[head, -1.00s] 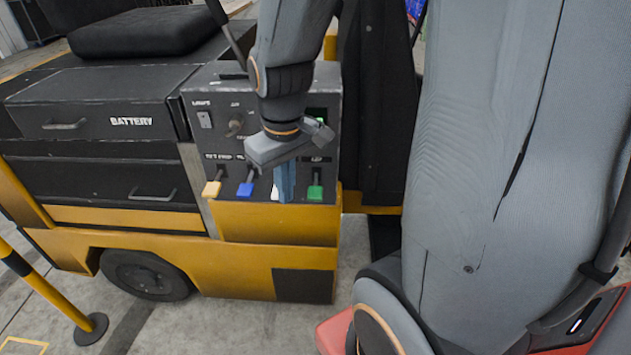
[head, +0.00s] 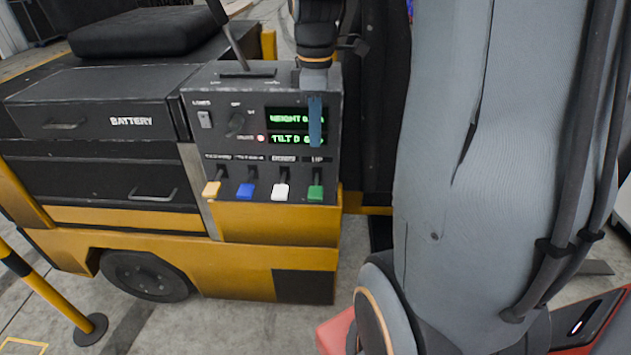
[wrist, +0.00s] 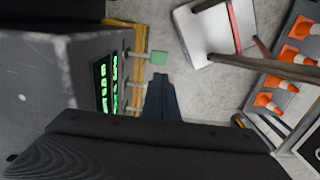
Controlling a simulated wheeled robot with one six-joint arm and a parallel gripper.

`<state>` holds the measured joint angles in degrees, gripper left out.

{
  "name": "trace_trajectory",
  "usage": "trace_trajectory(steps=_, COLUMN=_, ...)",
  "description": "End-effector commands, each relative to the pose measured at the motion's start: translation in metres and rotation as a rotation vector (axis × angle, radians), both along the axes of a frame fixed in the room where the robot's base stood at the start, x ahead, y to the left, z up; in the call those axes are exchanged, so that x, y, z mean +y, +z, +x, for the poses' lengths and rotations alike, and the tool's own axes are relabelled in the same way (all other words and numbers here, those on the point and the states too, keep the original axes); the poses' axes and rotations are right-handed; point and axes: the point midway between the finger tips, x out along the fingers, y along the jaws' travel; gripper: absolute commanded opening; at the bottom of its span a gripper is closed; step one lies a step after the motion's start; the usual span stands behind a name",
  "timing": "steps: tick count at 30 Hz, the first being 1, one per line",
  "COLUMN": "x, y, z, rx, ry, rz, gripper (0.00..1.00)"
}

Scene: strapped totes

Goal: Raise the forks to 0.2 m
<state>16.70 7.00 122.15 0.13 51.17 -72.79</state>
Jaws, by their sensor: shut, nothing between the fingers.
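The forklift's grey control panel (head: 222,150) stands left of centre in the head view. It has a yellow lever (head: 211,188), a blue lever (head: 245,189), a white lever (head: 280,190) and a green lever (head: 315,191) labelled "UP". The green lever also shows in the wrist view (wrist: 158,58). My gripper (head: 315,144) is shut and empty, above the green lever and in front of the right part of the display (head: 283,120). The display reads "HEIGHT 0." and "TILT 0"; my fingers hide some digits. In the wrist view, my fingertips (wrist: 160,77) appear just below the green knob, apparently apart from it.
The panel also has a white switch (head: 205,119), a dark knob (head: 236,123) and a black stick (head: 228,38) on top. A battery drawer (head: 95,105) is on the left. A striped post (head: 40,285) stands at lower left. Orange cones (wrist: 298,28) show in the wrist view.

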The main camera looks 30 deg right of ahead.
Motion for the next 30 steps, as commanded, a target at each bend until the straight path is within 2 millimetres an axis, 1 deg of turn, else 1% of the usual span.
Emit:
trace_trajectory(steps=5, x=0.001, y=-0.017, z=-0.001, rx=0.004, ry=0.000, rz=0.001, gripper=0.00)
trace_trajectory(steps=15, x=0.001, y=-0.080, z=-0.002, rx=0.006, ry=-0.001, rz=0.002, gripper=0.00)
trace_trajectory(steps=19, x=0.001, y=-0.102, z=-0.002, rx=0.005, ry=-0.001, rz=0.001, gripper=0.00)
trace_trajectory(steps=24, x=0.001, y=-0.123, z=-0.002, rx=0.003, ry=-0.001, rz=0.001, gripper=0.00)
trace_trajectory(steps=30, x=0.001, y=-0.136, z=-0.001, rx=0.001, ry=-0.001, rz=0.001, gripper=0.00)
